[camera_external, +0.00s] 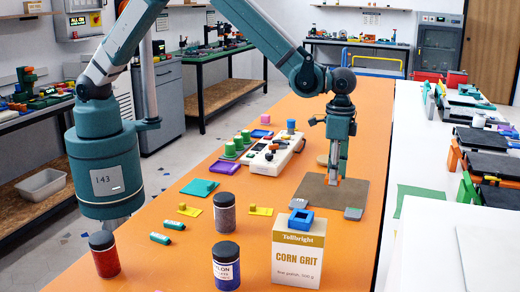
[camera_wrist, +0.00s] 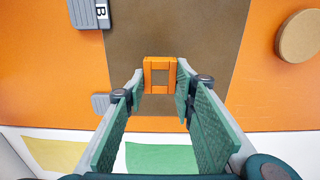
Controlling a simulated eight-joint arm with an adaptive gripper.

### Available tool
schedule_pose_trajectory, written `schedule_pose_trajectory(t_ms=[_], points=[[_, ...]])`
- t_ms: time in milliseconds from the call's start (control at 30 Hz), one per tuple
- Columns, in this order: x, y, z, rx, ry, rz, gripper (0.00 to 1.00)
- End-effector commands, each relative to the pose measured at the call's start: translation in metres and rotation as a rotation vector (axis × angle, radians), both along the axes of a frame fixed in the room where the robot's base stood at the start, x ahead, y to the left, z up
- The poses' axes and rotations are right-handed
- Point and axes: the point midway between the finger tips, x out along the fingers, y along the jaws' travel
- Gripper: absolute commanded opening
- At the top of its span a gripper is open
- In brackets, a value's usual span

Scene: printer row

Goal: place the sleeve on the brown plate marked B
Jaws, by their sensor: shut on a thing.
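The sleeve, an orange square frame with an open middle (camera_wrist: 160,63), is between my fingertips in the wrist view. My gripper (camera_wrist: 160,82) is shut on it. The brown plate (camera_wrist: 185,25) lies below the sleeve, with a grey tag marked B (camera_wrist: 101,12) at its edge. In the external view my gripper (camera_external: 333,178) points down over the brown plate (camera_external: 350,193), and only a little orange of the sleeve shows at the fingertips. I cannot tell whether the sleeve touches the plate.
A blue square frame (camera_external: 301,219) sits on the corn grit box (camera_external: 298,252) in front of the plate. A round tan disc (camera_wrist: 301,36) lies beside the plate. Jars (camera_external: 225,213) and a white device with knobs (camera_external: 270,158) stand to the left on the orange table.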

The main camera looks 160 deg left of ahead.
Motion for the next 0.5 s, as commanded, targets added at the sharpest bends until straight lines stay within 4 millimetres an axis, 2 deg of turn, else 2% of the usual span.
schedule_pose_trajectory(t_ms=[267, 500], points=[[0.000, 0.000, 0.000, 0.000, 0.000, 0.000, 0.22], [0.000, 0.000, -0.019, 0.000, 0.000, 0.000, 0.22]])
